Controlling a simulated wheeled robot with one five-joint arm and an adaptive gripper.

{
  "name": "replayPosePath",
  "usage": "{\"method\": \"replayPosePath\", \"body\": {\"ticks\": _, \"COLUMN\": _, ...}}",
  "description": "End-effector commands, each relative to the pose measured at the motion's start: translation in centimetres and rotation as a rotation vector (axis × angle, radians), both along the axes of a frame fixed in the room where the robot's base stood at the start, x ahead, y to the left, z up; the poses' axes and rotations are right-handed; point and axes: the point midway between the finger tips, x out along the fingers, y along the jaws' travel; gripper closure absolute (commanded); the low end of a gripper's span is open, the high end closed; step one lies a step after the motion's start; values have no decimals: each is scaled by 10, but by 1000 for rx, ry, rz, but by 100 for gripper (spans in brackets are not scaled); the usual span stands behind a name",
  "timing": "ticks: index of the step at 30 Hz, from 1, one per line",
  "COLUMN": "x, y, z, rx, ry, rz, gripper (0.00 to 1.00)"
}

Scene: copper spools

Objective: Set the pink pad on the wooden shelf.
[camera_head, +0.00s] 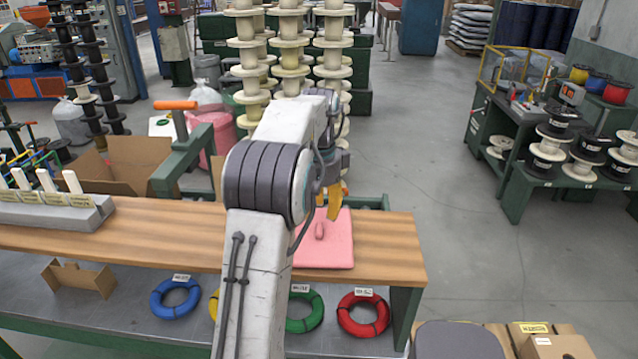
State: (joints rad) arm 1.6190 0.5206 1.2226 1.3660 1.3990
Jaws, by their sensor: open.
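The pink pad (338,247) lies flat on the wooden shelf (385,262), near its right end. A small pink grip stands up from the pad's top. My gripper (335,205) is above the far part of the pad, with a yellow finger showing beside the grip. It is open and holds nothing that I can see. My arm hides the pad's left edge and part of the gripper. I cannot tell whether the finger touches the pad.
Below the shelf, a blue coil (160,305), a green coil (317,318) and a red coil (345,315) lie on a grey surface. A grey rack with white pegs (60,212) stands at the shelf's left end. The wood right of the pad is clear.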

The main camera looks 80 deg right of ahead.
Motion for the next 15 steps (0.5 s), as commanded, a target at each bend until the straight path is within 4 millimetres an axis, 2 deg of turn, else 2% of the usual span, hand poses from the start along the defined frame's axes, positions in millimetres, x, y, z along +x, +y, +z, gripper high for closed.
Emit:
{"method": "replayPosePath", "body": {"ticks": 1, "x": 0, "y": -1, "z": 11, "rx": -5, "ry": 0, "rz": 0, "gripper": 61}}
{"method": "replayPosePath", "body": {"ticks": 6, "x": 0, "y": 0, "z": 40, "rx": -3, "ry": 1, "rz": 0, "gripper": 61}}
{"method": "replayPosePath", "body": {"ticks": 15, "x": 0, "y": 2, "z": 72, "rx": 0, "ry": 0, "rz": 0, "gripper": 61}}
